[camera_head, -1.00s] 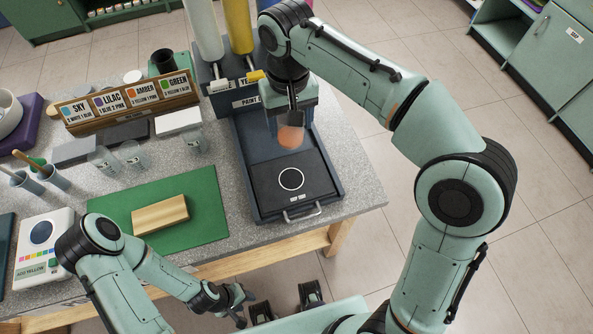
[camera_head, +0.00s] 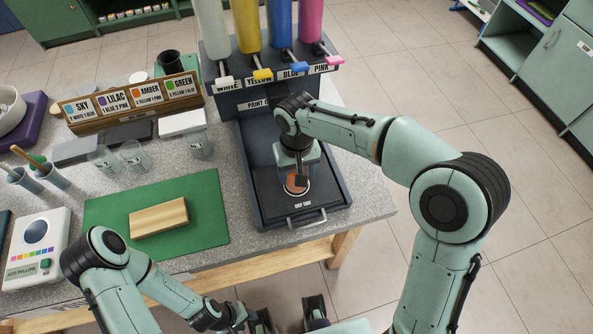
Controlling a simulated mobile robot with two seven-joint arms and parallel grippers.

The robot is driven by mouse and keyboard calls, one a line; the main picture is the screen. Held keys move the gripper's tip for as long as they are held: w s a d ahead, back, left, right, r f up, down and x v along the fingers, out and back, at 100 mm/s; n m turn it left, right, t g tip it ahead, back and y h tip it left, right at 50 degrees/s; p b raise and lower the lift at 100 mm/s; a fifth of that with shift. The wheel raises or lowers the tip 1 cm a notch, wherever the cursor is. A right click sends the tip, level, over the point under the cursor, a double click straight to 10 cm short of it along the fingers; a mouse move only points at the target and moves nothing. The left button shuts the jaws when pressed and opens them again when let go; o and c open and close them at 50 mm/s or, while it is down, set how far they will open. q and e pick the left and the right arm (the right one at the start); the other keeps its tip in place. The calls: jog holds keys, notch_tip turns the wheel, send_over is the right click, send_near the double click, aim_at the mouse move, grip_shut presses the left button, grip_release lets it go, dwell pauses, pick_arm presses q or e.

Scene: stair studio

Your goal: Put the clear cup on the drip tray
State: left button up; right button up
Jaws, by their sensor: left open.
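A cup with orange in it (camera_head: 291,186) is under my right gripper (camera_head: 297,182), over the white ring of the black drip tray (camera_head: 268,207). The gripper hides most of the cup and ring. I cannot tell whether the cup touches the tray or whether the fingers still press on it. Several clear cups (camera_head: 133,157) stand on the grey counter left of the tray. My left gripper (camera_head: 289,316) is open and empty at the bottom edge, in front of the counter and away from the cups.
Paint dispensers with coloured levers (camera_head: 262,74) stand behind the tray. A green mat (camera_head: 207,205) with a wooden block (camera_head: 158,218) lies left of it. A sign rack (camera_head: 132,106) and a white scale (camera_head: 38,247) are farther left. The tray's handle (camera_head: 306,217) faces the front.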

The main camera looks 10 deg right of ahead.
jog(key=shift+f, duration=0.15)
jog(key=o, duration=0.7)
jog(key=shift+f, duration=0.1)
jog(key=o, duration=0.5)
jog(key=shift+c, duration=0.2)
pick_arm(q)
jog(key=shift+f, duration=0.1)
jog(key=shift+w+r+p, duration=0.25)
jog(key=shift+r+p, duration=0.25)
jog(key=shift+r, duration=0.1)
jog(key=shift+w+r+p, duration=0.25)
jog(key=shift+r+p, duration=0.25)
jog(key=shift+r, duration=0.1)
pick_arm(e)
notch_tip(320, 180, up, 12)
jog(key=shift+r, duration=0.25)
pick_arm(q)
jog(key=shift+s, duration=0.1)
